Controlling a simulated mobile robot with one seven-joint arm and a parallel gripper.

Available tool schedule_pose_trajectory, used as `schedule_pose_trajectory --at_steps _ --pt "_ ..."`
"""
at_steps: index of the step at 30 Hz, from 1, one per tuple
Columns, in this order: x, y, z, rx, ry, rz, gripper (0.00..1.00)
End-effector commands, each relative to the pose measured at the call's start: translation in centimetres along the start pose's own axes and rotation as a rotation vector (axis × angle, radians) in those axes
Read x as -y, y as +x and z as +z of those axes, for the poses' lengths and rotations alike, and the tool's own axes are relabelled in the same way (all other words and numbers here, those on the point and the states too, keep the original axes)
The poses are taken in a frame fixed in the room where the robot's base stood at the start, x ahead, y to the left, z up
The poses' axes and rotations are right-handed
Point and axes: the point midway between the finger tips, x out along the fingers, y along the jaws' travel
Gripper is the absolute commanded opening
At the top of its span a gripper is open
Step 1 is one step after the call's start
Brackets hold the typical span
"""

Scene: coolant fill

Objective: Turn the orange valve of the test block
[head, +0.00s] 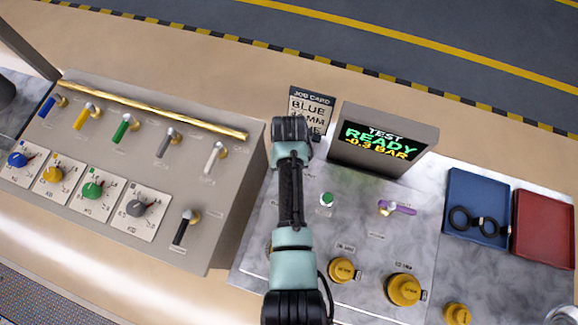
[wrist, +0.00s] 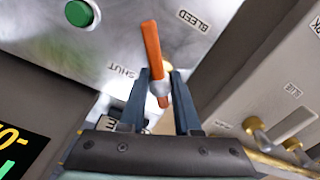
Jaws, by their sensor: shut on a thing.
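In the wrist view the orange valve (wrist: 152,45) is a straight orange lever on a silver hub, on the grey face of the test block (wrist: 118,40). Labels reading BLEED and SHUT are printed near it. My gripper (wrist: 157,78) is shut on the orange valve, with one dark finger on each side of the lever near the hub. The far end of the lever sticks out beyond the fingertips. In the head view my arm hides the valve, and my gripper's fingers cannot be seen there.
A green button (head: 327,198) and a purple lever (head: 397,208) are on the block's top. The display (head: 378,145) reads TEST READY, -0.3 BAR. A job card (head: 311,105) stands behind. A sloped valve panel (head: 225,235) is at left; blue (head: 462,190) and red (head: 545,230) trays are at right.

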Motion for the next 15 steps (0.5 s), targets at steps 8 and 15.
schedule_pose_trajectory --at_steps 8,15 --pt "-0.01 -0.21 -0.1 -0.002 0.258 -0.001 0.0" --pt "-0.03 -0.19 -0.12 -0.003 0.444 -0.001 0.0"
